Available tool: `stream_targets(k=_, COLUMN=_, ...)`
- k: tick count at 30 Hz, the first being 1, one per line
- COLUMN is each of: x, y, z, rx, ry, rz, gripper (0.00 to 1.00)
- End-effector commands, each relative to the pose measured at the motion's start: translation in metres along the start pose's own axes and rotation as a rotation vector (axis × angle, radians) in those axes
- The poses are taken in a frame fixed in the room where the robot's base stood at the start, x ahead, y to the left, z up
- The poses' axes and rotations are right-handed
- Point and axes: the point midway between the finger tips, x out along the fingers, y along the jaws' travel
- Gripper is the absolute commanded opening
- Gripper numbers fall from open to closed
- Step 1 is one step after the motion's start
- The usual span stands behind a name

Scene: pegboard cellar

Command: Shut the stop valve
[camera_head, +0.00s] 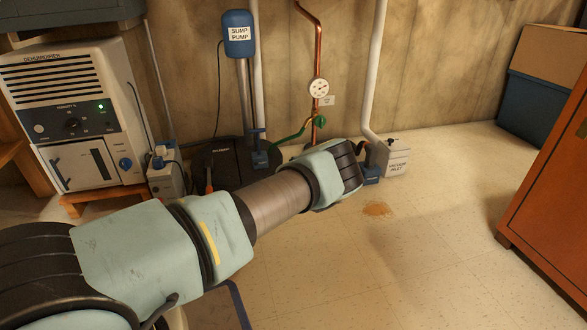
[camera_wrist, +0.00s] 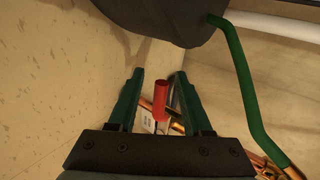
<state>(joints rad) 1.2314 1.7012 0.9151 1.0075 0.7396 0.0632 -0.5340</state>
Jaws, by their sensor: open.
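In the wrist view my gripper (camera_wrist: 159,76) is open, with its two dark green fingers spread apart. In the head view my forearm and wrist hide the gripper and the red handle.
A green hose (camera_wrist: 243,80) and a dark grey body (camera_wrist: 165,18) are close to the fingers. In the head view, a copper pipe (camera_head: 318,45) with a gauge (camera_head: 318,87), a sump pump (camera_head: 239,34) and a dehumidifier (camera_head: 68,115) line the wall. Floor at right is mostly clear.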

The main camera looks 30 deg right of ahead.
Motion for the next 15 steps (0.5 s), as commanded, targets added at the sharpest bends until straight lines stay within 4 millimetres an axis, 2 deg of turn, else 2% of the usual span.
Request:
stream_targets(k=5, x=-0.006, y=-0.001, z=0.0, rx=0.001, ry=-0.001, rz=0.001, gripper=0.5)
stream_targets(k=8, x=-0.018, y=-0.002, z=-0.001, rx=0.004, ry=-0.002, rz=0.001, gripper=0.5)
stream_targets(k=15, x=-0.063, y=-0.004, z=-0.001, rx=0.004, ry=-0.001, rz=-0.001, gripper=0.5)
